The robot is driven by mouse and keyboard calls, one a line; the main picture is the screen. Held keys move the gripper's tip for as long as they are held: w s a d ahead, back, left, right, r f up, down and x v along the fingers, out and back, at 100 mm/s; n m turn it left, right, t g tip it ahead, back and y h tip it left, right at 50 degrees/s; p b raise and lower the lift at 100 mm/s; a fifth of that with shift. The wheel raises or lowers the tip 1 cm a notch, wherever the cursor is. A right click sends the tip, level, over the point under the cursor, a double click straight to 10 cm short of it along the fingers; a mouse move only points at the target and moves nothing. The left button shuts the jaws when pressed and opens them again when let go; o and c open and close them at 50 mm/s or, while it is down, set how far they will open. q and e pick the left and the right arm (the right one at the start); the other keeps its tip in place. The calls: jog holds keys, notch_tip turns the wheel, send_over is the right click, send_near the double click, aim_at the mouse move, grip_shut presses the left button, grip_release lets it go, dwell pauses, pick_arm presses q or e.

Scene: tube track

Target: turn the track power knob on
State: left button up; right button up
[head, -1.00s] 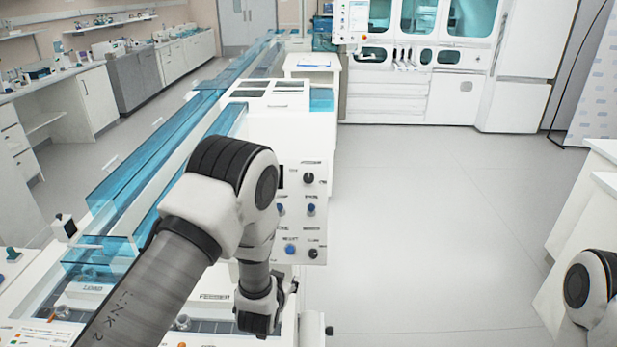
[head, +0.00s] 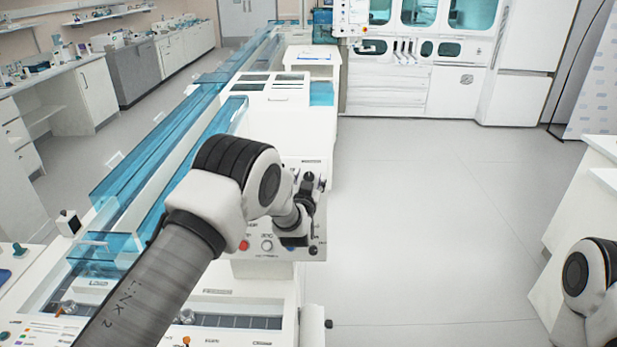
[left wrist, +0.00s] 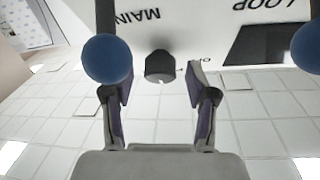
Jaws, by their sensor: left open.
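In the left wrist view a black knob (left wrist: 159,66) stands on the white control panel (left wrist: 215,25), next to the upside-down word MAIN. It shows between the fingertips of my left gripper (left wrist: 159,82), which is open and empty. I cannot tell whether the fingers reach it or how far it is turned. In the head view my left gripper (head: 308,195) is in front of the panel's right part, and my arm hides much of the panel. My right gripper is out of view.
Round blue knobs (left wrist: 108,60) stand near the black knob, one close to a finger in the picture. A red button (head: 244,245) is lower on the panel. Blue-covered track (head: 165,150) runs along the left. The floor (head: 420,220) to the right is clear.

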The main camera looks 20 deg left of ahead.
pick_arm(q)
jog(key=shift+c, duration=0.4)
grip_shut()
jog(key=shift+f, duration=0.1)
